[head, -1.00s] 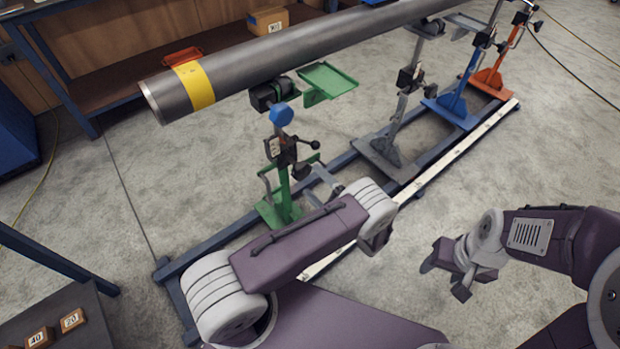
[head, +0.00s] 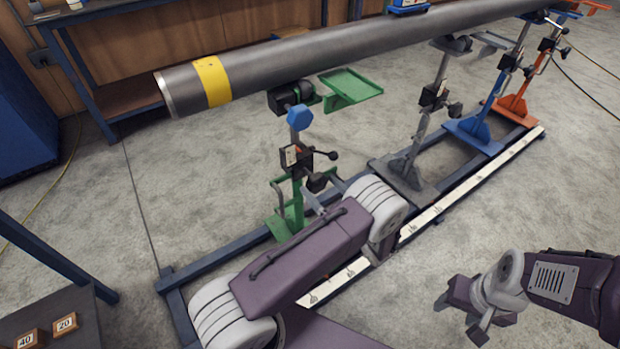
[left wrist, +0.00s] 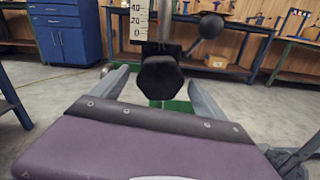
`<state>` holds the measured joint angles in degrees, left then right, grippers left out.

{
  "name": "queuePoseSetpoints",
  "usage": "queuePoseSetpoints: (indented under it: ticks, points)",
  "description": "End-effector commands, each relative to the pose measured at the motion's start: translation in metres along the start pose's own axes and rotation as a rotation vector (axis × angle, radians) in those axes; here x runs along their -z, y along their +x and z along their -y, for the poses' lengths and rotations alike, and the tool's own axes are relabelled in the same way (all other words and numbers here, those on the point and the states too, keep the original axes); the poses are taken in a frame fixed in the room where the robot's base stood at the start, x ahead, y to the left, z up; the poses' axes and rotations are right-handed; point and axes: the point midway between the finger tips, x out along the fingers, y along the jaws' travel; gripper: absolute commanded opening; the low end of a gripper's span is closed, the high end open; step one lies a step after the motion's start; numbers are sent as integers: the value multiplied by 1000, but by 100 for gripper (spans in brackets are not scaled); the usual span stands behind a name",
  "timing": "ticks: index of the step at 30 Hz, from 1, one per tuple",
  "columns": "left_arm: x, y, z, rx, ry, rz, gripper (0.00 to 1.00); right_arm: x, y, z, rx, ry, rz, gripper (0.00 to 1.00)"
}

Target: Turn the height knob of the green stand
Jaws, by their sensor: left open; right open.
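The green stand (head: 287,222) stands on the blue rail frame under the yellow-banded end of the pipe (head: 330,62). Its black height knob (head: 317,182) is on the near side, beside a black ball-ended lever (head: 332,155). In the left wrist view the hexagonal black knob (left wrist: 160,77) faces me below a 0-20-40 scale (left wrist: 138,22). My left gripper (left wrist: 159,90) is open, with one finger on each side of the knob; I cannot tell whether they touch it. In the head view my arm partly hides this gripper. My right gripper (head: 464,311) is open and empty, well to the right.
A blue hexagonal knob (head: 299,117) and a green tray (head: 350,88) sit higher on the green stand. Grey (head: 405,170), blue (head: 478,128) and orange (head: 515,103) stands follow along the rail. The floor on the near right is clear.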

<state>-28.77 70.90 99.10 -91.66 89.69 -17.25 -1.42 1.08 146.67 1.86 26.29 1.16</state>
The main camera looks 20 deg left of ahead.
Motion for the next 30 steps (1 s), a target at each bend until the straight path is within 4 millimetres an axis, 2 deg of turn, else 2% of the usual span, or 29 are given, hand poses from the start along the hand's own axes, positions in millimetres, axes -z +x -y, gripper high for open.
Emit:
queuePoseSetpoints:
  ticks: [3,9,19,24,26,30]
  points:
    - [4,27,-1,-5,-1,0,84,-1,11,0,0,0,0,54]
    - [2,56,0,-2,0,0,84,-2,18,0,0,0,0,54]
    - [0,62,0,0,1,0,84,-2,18,0,0,0,0,54]
    - [0,62,0,0,2,0,37,-2,18,0,0,0,0,54]
    - [1,62,0,0,2,0,21,-2,18,0,0,0,0,54]
    - [0,62,0,1,7,0,22,-2,17,0,0,0,0,54]
